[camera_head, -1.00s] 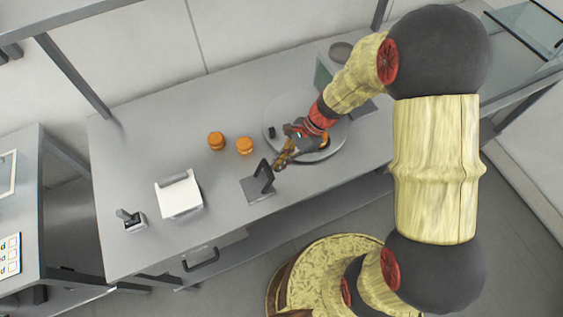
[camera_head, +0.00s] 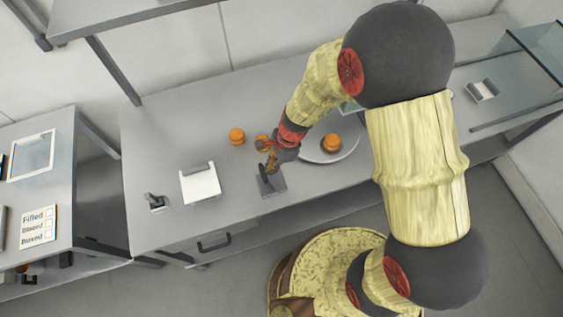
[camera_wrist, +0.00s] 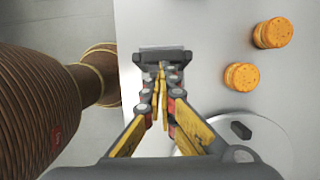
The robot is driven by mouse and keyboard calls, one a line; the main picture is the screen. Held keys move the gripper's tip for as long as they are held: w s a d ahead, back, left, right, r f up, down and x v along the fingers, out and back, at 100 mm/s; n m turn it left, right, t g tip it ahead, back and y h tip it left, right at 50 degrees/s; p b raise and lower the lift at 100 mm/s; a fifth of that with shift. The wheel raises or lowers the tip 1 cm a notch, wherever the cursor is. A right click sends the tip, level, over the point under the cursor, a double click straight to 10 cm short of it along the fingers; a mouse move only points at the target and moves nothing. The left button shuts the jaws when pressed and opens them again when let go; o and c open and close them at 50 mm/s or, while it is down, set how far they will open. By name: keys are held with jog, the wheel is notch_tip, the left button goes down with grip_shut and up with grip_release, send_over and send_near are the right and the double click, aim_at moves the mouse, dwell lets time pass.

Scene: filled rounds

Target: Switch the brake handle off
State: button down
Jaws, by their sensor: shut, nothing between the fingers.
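A dark upright handle on a grey base plate (camera_head: 274,187), which I take to be the brake handle, stands near the table's front edge. In the wrist view its dark top bar (camera_wrist: 166,57) lies just beyond my fingertips. My gripper (camera_head: 268,164) is beside and over it, with closed fingers and nothing between them; the closed tips also show in the wrist view (camera_wrist: 161,72). They look very near or touching the bar; I cannot tell which. My gripper hides part of the handle in the head view.
Another orange round (camera_head: 237,135), a white pad (camera_head: 200,185) and a small black lever (camera_head: 157,201) are to the left.

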aim_at(263, 174)
jog(key=shift+s+a+f, duration=0.1)
jog(key=shift+s+a, duration=0.1)
jog(key=shift+a, duration=0.55)
jog(key=shift+s+a, duration=0.2)
jog(key=shift+a, duration=0.5)
jog(key=a+p+v, duration=0.1)
jog(key=p+v, duration=0.1)
jog(key=v, duration=0.9)
jog(key=shift+r+p, duration=0.3)
jog(key=shift+r, duration=0.1)
jog(key=shift+s, duration=0.15)
